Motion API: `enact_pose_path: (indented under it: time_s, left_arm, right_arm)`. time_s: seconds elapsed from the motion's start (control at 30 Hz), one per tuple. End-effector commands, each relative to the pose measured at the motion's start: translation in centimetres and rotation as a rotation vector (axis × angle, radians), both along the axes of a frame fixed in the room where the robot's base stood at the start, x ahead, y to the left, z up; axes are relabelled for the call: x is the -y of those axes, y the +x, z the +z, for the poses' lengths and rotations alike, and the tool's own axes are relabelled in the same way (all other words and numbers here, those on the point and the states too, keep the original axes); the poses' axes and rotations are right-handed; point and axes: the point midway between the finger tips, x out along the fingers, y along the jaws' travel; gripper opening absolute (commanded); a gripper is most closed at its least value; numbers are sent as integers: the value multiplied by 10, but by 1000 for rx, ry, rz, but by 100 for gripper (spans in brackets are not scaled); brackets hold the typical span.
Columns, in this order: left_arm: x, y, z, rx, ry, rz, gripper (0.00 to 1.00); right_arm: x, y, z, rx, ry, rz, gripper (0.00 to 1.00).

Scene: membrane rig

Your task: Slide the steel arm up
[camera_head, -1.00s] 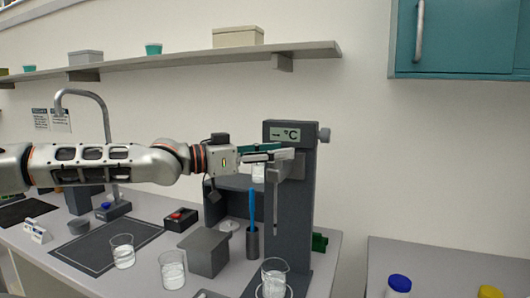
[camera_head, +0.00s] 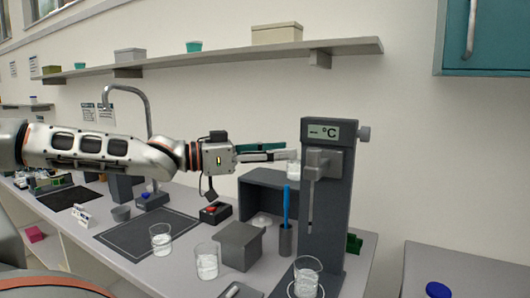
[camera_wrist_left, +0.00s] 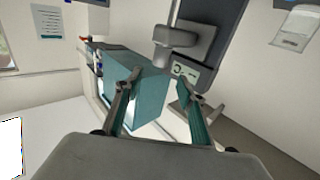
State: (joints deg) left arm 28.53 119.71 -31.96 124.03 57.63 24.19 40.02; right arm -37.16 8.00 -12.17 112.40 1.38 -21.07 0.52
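The steel arm (camera_head: 322,160) is a grey metal block with a thin rod hanging down, on the dark upright column (camera_head: 335,205). It sits high on the column, just below the °C display (camera_head: 324,132). My left gripper (camera_head: 291,150) is level with it, just to its left, with its fingers apart and nothing between them. In the left wrist view the open fingers (camera_wrist_left: 157,92) show with a gap between them, and the steel arm (camera_wrist_left: 188,42) lies beyond the tips, seemingly clear of them. My right gripper is in neither view.
A knob (camera_head: 364,133) is on the column's right side. A beaker (camera_head: 307,277) stands at its foot. A blue stick in a dark holder (camera_head: 286,238), a grey block (camera_head: 240,245) and a beaker (camera_head: 206,261) stand to the left. A wall shelf (camera_head: 250,54) runs above.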

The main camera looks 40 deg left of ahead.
Motion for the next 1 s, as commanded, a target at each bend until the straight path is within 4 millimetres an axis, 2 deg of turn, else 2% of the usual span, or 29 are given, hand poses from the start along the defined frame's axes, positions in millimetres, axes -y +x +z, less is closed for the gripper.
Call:
enact_pose_path:
  time_s: [0.1, 0.3, 1.0]
  left_arm:
    - [-9, -13, 1, 2, 3, 2, 40]
    - [-16, -25, 1, 2, 1, 1, 40]
    - [-17, -27, 1, 1, -1, 0, 40]
  right_arm:
    - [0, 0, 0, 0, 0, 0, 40]
    - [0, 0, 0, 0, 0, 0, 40]
    - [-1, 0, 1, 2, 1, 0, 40]
